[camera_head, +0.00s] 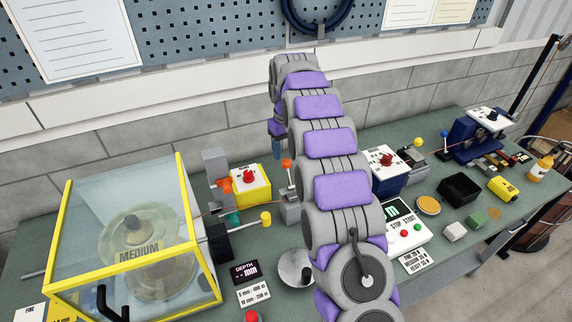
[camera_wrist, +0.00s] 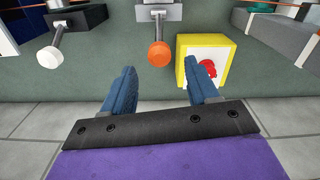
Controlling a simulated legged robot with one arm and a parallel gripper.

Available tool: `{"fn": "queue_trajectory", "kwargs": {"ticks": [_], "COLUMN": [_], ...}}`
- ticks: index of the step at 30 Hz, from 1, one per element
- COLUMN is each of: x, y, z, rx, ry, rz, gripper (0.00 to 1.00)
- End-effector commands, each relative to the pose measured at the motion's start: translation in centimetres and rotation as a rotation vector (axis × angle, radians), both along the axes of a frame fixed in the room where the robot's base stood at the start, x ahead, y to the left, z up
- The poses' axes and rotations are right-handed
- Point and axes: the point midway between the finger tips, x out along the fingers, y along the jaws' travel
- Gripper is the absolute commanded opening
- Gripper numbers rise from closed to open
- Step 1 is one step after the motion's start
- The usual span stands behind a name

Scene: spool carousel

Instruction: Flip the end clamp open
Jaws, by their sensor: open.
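A lever with an orange knob (camera_wrist: 160,53) stands on a grey clamp block (camera_wrist: 158,12) in the wrist view. In the head view this orange knob (camera_head: 286,163) is up, above its grey block (camera_head: 290,210), beside my arm. No label shows which clamp is the end clamp. My gripper (camera_wrist: 167,68) is open and empty; the orange knob appears between its two blue fingertips, with no contact evident. In the head view my gripper (camera_head: 276,129) is mostly hidden behind my arm. A second orange knob (camera_head: 224,184) is farther left.
A yellow box with a red knob (camera_wrist: 207,62) lies close to the right finger. A pale-knobbed lever (camera_wrist: 48,57) is at left. In the head view a yellow-framed clear guard (camera_head: 66,226) covers a spool at left. A control panel (camera_head: 404,230) and blue machine (camera_head: 470,137) are at right.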

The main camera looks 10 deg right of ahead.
Motion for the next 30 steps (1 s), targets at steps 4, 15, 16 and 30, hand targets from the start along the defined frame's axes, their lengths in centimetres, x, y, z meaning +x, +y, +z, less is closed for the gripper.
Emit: {"fn": "queue_trajectory", "kwargs": {"ticks": [4, 15, 16, 30], "x": [-0.2, 0.0, 0.0, 0.0], "y": [0.0, 0.0, 0.0, 0.0], "z": [-3.0, -6.2, -6.2, -6.2], "rx": [0.0, 0.0, 0.0, -0.001], "ry": [0.005, -0.002, -0.002, -0.001], "rz": [0.0, 0.0, 0.0, 0.0], "gripper": [0.59, 0.59, 0.59, 0.37]}}
